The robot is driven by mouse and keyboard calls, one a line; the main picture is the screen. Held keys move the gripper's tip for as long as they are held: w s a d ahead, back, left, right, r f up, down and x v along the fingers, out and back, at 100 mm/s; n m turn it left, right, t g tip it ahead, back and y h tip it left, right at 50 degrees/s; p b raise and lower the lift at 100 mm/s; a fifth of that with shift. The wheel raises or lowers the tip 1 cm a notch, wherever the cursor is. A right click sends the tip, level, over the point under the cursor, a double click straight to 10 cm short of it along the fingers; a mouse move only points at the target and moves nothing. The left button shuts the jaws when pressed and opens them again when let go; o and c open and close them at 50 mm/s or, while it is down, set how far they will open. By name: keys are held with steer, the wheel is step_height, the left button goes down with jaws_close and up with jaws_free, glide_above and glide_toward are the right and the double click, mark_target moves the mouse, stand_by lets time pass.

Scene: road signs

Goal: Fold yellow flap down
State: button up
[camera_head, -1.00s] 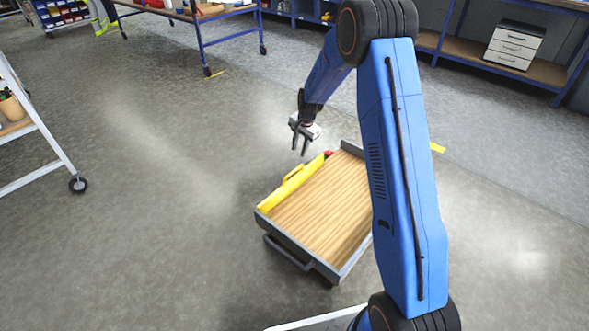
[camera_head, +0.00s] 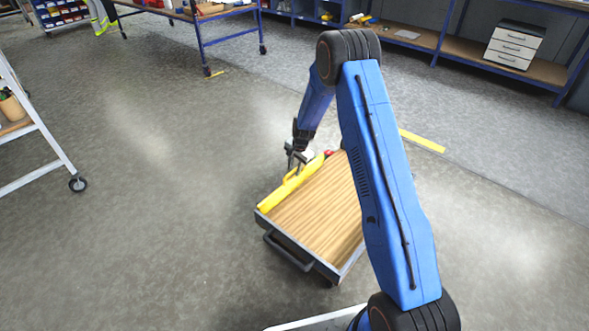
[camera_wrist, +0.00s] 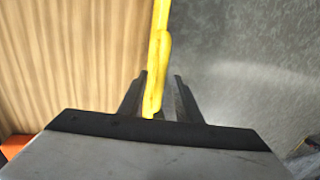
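The yellow flap (camera_head: 283,193) stands along the left edge of a wood-floored cart (camera_head: 314,215), with a yellow handle on its outer side. In the wrist view the flap (camera_wrist: 163,15) is seen nearly edge-on, and its handle (camera_wrist: 157,85) runs down between my fingers. In the wrist view my gripper (camera_wrist: 161,80) is open, with one finger on each side of the yellow part. A gap shows beside the fingers; contact cannot be told.
A small red part (camera_head: 328,153) sits at the cart's far corner. A white ladder-like stand (camera_head: 40,125) is at the left. Blue workbenches (camera_head: 225,38) and a drawer unit (camera_head: 514,45) stand at the back. The floor left of the cart is clear.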

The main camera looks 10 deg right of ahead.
jaws_close()
steer(key=shift+w+a, duration=0.1)
